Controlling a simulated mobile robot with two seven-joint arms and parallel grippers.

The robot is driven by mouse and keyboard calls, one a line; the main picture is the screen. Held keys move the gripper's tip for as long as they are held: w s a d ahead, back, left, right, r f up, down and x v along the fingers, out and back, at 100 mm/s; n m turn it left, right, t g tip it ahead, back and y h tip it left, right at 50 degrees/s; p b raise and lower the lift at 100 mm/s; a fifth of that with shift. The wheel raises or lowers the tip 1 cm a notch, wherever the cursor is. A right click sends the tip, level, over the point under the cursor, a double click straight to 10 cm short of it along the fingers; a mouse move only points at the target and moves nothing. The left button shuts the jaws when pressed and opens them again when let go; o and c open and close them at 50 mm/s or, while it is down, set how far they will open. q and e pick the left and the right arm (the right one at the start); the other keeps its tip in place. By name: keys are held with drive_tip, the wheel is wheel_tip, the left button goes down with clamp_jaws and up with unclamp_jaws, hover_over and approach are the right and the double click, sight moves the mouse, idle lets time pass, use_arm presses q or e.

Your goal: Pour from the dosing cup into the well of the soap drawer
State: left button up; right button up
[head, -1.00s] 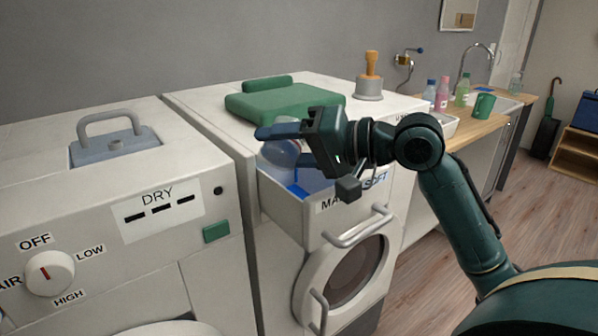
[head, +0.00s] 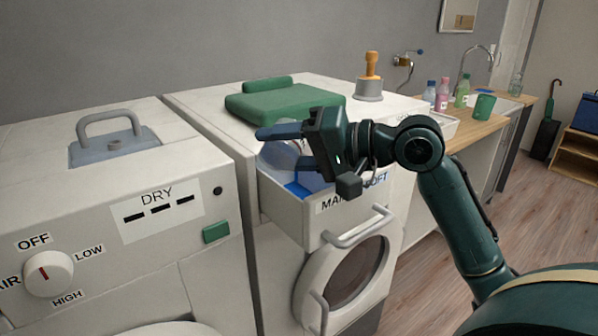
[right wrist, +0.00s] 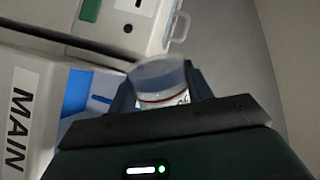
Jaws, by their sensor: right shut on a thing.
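My right gripper (head: 284,138) is shut on the dosing cup (head: 279,157), a clear, slightly bluish cup. It holds the cup tilted over the open soap drawer (head: 284,209) of the middle machine. In the right wrist view the cup (right wrist: 160,78) sits between the fingers, with a red line and dark marks on its wall. The drawer front carries a label reading MAIN and SOFT, partly hidden by my gripper. A blue part (head: 298,190) shows inside the drawer; it also shows in the right wrist view (right wrist: 76,92). Whether liquid is flowing cannot be told. My left gripper is out of view.
The dryer (head: 100,215) stands at left. Several bottles (head: 442,95) and a green mug (head: 484,106) stand at the sink counter.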

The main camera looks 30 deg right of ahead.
drive_tip(key=shift+r+m, duration=0.35)
drive_tip(key=shift+m, duration=0.35)
idle(1.0)
use_arm(q)
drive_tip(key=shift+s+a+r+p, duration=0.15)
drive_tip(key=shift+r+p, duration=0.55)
drive_tip(key=shift+p, duration=0.7)
use_arm(e)
drive_tip(key=shift+w+d+r+m+y, duration=0.35)
drive_tip(key=shift+w+d+m+y, duration=0.1)
drive_tip(key=shift+d+m, duration=0.2)
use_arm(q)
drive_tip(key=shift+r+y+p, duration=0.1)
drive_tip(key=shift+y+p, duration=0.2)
use_arm(e)
drive_tip(key=shift+f+m, duration=0.25)
drive_tip(key=shift+m, duration=0.1)
use_arm(q)
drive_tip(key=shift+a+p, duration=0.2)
drive_tip(key=shift+p, duration=0.15)
use_arm(e)
drive_tip(key=shift+w+d+f+m, duration=0.1)
drive_tip(key=shift+f+m, duration=0.1)
drive_tip(key=shift+m, duration=0.2)
